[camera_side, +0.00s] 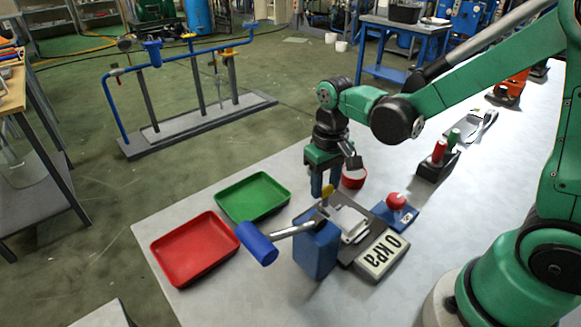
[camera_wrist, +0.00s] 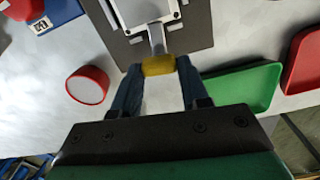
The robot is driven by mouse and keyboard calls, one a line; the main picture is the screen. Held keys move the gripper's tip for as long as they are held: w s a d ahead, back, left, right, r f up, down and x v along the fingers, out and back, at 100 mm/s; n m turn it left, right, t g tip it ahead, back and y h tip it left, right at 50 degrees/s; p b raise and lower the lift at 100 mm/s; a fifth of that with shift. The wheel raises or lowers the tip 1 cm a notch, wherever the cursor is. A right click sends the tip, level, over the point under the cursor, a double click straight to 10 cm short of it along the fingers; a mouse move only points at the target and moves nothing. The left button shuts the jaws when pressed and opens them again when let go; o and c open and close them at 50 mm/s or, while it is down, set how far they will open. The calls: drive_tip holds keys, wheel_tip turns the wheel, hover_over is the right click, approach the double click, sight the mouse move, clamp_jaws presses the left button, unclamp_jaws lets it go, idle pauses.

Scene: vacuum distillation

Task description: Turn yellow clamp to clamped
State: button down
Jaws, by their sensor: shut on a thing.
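The yellow clamp handle (camera_wrist: 158,66) sits between the two blue fingers of my gripper (camera_wrist: 160,88) in the wrist view. The fingers are shut on its yellow end. A metal rod joins it to a white and metal clamp body on a dark base plate (camera_wrist: 198,28). In the side view the yellow end (camera_side: 328,192) shows just below my gripper (camera_side: 324,190), beside the base plate (camera_side: 347,255). Part of the clamp body is hidden behind the blue block in the side view.
A blue block (camera_side: 316,250) and a blue-headed valve handle (camera_side: 257,243) stand in front. A green tray (camera_side: 253,198), a red tray (camera_side: 195,250) and a red-rimmed cup (camera_side: 354,178) are nearby.

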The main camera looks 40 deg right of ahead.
sight(326, 186)
drive_tip(key=shift+n, duration=0.7)
drive_tip(key=shift+s, duration=0.1)
drive_tip(key=shift+c, duration=2.2)
unclamp_jaws()
drive_tip(key=shift+r, duration=0.15)
drive_tip(key=shift+r, duration=2.7)
